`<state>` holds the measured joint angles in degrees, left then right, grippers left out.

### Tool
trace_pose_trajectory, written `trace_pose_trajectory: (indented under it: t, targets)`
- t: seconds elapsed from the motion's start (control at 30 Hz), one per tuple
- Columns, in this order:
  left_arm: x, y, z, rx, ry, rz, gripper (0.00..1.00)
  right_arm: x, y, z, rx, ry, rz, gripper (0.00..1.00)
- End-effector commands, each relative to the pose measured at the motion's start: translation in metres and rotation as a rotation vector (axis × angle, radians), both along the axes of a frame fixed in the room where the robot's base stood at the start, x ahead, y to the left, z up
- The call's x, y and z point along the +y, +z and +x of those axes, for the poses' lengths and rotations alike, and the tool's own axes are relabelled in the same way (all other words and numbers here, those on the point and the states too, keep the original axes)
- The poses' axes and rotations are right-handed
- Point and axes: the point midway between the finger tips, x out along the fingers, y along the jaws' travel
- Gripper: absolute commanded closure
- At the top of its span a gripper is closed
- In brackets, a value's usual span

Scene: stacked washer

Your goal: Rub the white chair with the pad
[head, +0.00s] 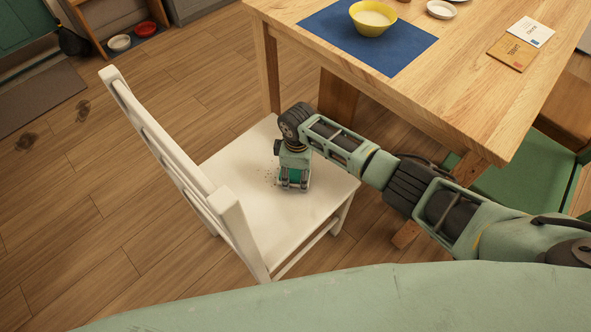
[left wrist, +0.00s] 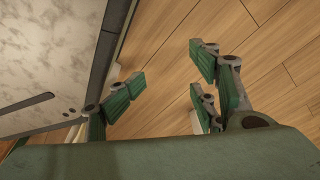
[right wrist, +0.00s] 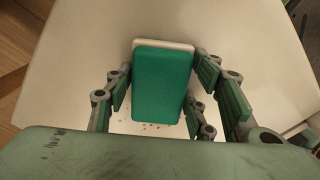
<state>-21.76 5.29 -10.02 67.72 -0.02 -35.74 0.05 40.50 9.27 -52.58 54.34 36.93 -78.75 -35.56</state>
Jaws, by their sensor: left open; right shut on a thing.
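The white chair (head: 240,215) stands beside the wooden table, its slatted back toward the left. Dark crumbs (head: 271,177) lie on its seat, left of my right gripper. My right gripper (head: 293,186) points down at the seat and is shut on the pad. The pad (right wrist: 163,85) is green with a pale layer on its far side, and shows between the fingers in the right wrist view. It is at or very near the seat; contact cannot be told. Some crumbs (right wrist: 155,126) show just below it there. My left gripper (left wrist: 165,95) is open and empty above wooden floor.
The wooden table (head: 440,100) stands close behind the chair, with a blue mat (head: 330,35), a yellow bowl (head: 373,18) and cards (head: 513,53). A green chair (head: 510,175) is at right. Floor left of the white chair is mostly clear.

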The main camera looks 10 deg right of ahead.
Motion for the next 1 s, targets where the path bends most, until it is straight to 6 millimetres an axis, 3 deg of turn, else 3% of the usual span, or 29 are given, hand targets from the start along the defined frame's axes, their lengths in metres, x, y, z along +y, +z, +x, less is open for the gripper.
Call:
trace_pose_trajectory:
  t: [0.03,0.2,0.77,1.0]
  targets:
    - [0.0,-0.005,-0.015,0.025,-0.003,0.002,0.43,-0.001,0.001,-0.001,0.0,0.0,0.0,0.83]
    - [0.002,-0.013,-0.029,0.036,-0.005,0.003,0.43,-0.003,0.001,-0.004,0.0,0.0,0.0,0.83]
    - [0.009,-0.031,-0.062,0.048,-0.009,0.006,0.43,-0.009,-0.001,-0.013,-0.001,0.0,0.0,0.83]
    - [0.012,-0.034,-0.076,0.059,-0.011,0.009,0.43,0.0,-0.002,-0.019,0.001,0.002,0.001,0.83]
